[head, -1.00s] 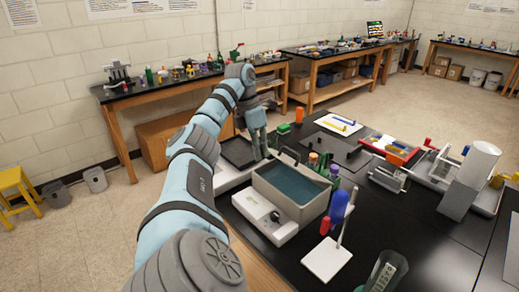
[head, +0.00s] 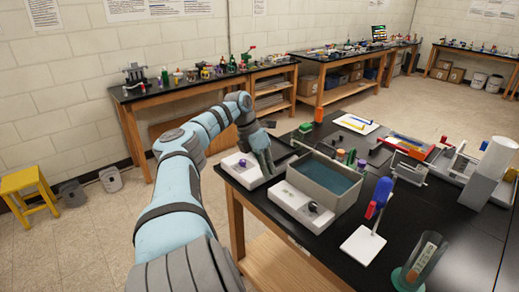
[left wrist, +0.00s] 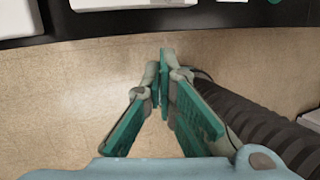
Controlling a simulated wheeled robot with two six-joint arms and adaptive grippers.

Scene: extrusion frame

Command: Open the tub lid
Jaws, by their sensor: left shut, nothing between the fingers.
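The grey tub (head: 327,195) stands open-topped on the black table in the head view, with a teal surface (head: 325,172) inside it. A thin dark edge (head: 299,146) shows at its far left corner; I cannot tell whether it belongs to the lid. No lid covers the tub's top. My left gripper (head: 266,170) points down to the left of the tub, over a white unit and apart from the tub's wall. In the left wrist view the left gripper (left wrist: 165,95) is shut and empty, its green pads in front of the tan floor. My right gripper does not show.
The white unit (head: 232,162) has a purple piece (head: 243,162) on it. A white base with a black knob (head: 312,207) is in front of the tub. A stand with a blue-topped rod (head: 382,192) and a glass beaker (head: 420,262) are at the right. Several bottles (head: 350,157) stand behind.

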